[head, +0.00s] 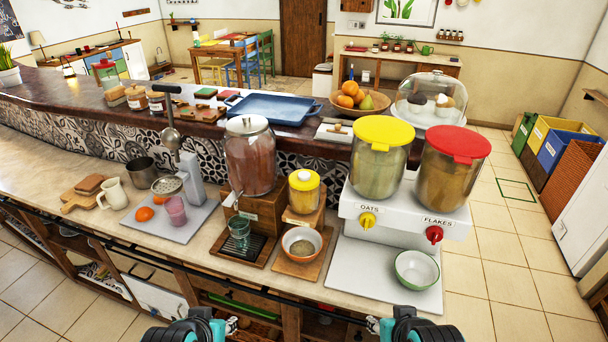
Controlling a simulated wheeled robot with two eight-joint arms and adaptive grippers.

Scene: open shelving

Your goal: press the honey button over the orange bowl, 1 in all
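The honey dispenser (304,196) is a small yellow jar on a wooden stand in the middle of the counter. A pale round button (305,176) sits on its yellow top. The orange bowl (302,256) stands below and in front of it on a wooden board, with something greyish-brown inside. My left gripper (231,325) is at the bottom edge, in front of the counter and left of the bowl. My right gripper (373,325) is at the bottom edge, right of the bowl. Both are apart from the dispenser, and their finger openings cannot be made out.
A large brown-filled jar (250,163) with a glass (239,232) below it stands left of the honey. The oats (378,160) and flakes (446,180) dispensers stand right, with a green bowl (417,268) below. A dark rail (120,244) runs along the counter front.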

